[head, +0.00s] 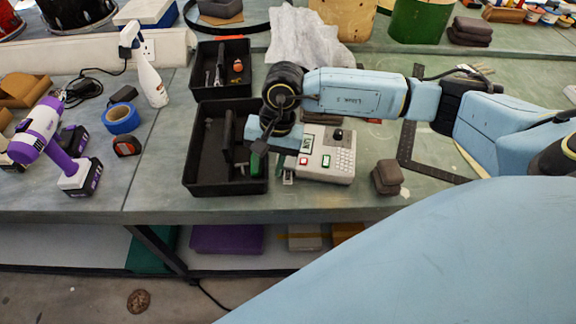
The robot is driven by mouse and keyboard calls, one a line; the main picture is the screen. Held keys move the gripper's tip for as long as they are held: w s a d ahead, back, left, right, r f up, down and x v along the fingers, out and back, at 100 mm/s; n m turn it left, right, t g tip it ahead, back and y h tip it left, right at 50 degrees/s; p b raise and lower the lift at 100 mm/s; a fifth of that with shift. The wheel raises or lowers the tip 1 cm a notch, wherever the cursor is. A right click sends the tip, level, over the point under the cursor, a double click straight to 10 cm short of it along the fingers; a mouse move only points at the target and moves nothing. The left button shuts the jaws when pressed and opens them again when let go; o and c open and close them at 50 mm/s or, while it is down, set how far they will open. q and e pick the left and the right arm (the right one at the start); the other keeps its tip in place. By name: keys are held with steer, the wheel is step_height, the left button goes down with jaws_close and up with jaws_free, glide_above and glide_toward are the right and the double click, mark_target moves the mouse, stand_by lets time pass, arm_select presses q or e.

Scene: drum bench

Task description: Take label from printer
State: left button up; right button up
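The label printer (327,160) is a pale grey box with a small display, a dark knob, a keypad, and red and green buttons. It stands on the bench right of the black tray. My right gripper (268,152) points down at the printer's left end, between it and the tray, and its wrist covers part of the printer's back left. Its fingertips are small and partly hidden, so I cannot tell how far apart they are. I cannot make out a label; one may be hidden behind the gripper. My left gripper is not in view.
Two black trays (190,160) stand left of the printer, with tools inside. A dark brown block (387,178) and a black square ruler (437,172) lie to its right. A purple drill (50,140), blue tape (121,118) and white bottle (151,82) stand farther left.

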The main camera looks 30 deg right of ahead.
steer(key=w+d+h, duration=0.1)
steer(key=d+h, duration=0.2)
steer(key=d, duration=0.3)
steer(key=b, duration=0.4)
glide_above(288, 179)
steer(key=shift+n, duration=0.4)
steer(key=shift+f, duration=3.25)
steer(key=shift+f+b, duration=1.3)
steer(key=shift+f, duration=0.25)
steer(key=c, duration=0.5)
